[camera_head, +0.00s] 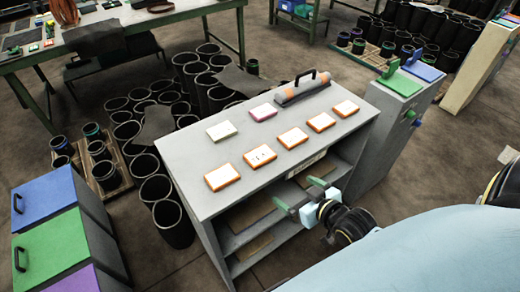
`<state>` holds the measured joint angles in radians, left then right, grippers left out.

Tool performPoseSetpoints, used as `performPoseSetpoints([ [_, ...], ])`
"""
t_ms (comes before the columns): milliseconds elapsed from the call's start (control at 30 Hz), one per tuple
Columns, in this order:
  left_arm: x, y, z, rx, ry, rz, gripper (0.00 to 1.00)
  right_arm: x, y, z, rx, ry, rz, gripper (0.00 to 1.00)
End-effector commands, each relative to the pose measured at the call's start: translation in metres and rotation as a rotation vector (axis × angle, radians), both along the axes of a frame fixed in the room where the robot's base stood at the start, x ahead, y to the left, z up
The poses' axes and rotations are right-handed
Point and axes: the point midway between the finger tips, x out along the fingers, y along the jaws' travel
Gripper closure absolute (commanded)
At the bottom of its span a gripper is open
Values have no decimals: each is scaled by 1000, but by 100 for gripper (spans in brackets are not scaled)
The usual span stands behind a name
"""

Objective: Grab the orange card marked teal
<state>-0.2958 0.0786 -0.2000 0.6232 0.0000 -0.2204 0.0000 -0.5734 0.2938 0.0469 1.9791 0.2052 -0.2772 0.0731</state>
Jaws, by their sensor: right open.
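Several orange-edged cards with pale faces lie flat in a row along the front of a grey cabinet top (185,160). From left to right they are the first card (222,177), the second card (261,156), the third card (293,138), the fourth card (321,122) and the fifth card (347,108). The second has dark marks on its face; I cannot read a teal marking on any. My right gripper (300,196) has green fingers, open and empty, in front of the cabinet's shelves, apart from the cards. My left gripper is not in view.
Behind the row lie a green-edged card (222,131), a pink-edged card (263,112) and an orange roller-like tool with a black handle (302,90). A grey pedestal (392,125) stands right of the cabinet. Black sleeves (172,222) crowd the floor at left, beyond coloured bins (65,245).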

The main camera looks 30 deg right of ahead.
Motion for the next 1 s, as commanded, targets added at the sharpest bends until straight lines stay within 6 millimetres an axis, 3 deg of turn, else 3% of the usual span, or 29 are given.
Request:
performPoseSetpoints([
  [33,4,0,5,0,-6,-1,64,2,2,24,3,-34,9,0],
  [100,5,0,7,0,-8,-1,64,5,4,44,6,-67,17,0],
  [200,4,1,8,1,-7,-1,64,10,5,57,9,-92,23,0],
  [600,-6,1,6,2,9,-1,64,70,11,36,11,-96,23,0],
  [1000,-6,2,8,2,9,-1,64,105,17,27,12,-96,23,0],
])
